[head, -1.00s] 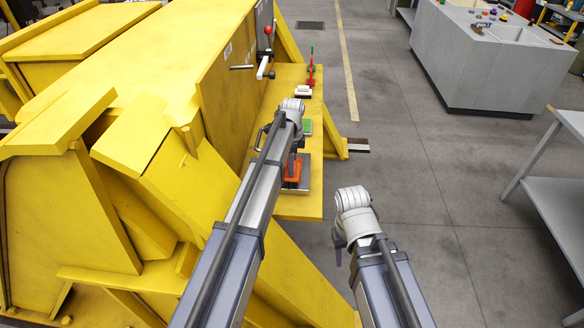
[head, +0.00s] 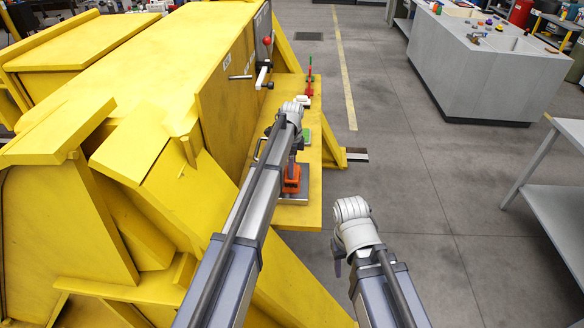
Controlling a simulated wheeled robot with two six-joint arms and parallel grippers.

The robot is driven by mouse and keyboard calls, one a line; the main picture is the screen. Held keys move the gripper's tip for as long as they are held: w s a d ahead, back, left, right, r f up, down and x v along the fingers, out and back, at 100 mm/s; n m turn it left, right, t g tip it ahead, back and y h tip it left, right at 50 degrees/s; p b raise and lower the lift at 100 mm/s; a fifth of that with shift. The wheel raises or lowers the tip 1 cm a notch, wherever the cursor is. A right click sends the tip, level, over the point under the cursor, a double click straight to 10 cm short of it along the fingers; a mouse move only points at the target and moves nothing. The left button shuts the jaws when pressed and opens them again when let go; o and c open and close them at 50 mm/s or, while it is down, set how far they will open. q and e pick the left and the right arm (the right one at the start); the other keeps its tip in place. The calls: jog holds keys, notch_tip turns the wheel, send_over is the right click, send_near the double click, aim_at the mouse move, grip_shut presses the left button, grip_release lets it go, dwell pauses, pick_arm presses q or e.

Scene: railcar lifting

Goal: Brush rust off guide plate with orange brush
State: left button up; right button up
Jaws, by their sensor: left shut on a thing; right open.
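The orange brush (head: 291,182) is on the yellow shelf at the side of the yellow machine. My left gripper (head: 293,165) is shut on the brush from above, and my own arm hides part of the hold. The grey guide plate (head: 297,198) lies flat on the shelf under the brush. The brush looks to be on or just above the plate; I cannot tell if they touch. Any rust on the plate is too small to make out. My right gripper (head: 337,264) is open and empty over the floor, right of the shelf.
The yellow shelf (head: 311,165) also holds a green block (head: 306,137), a white item (head: 304,102) and a red-and-green upright piece (head: 309,88). Grey benches stand at the right. The floor between is clear.

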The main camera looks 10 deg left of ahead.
pick_arm(q)
jog(key=shift+w+a, duration=0.2)
jog(key=shift+w, duration=1.65)
jog(key=shift+w+a, duration=0.2)
jog(key=shift+w, duration=1.55)
jog(key=shift+s+d+f, duration=0.1)
jog(key=shift+s+d, duration=0.1)
jog(key=shift+s, duration=1.75)
jog(key=shift+c, duration=0.6)
jog(key=shift+s+d, duration=0.2)
jog(key=shift+s, duration=1.5)
jog(key=shift+s+d+f, duration=0.1)
jog(key=shift+s+d, duration=0.05)
jog(key=shift+s, duration=0.8)
jog(key=shift+s+d, duration=0.1)
jog(key=shift+s, duration=0.8)
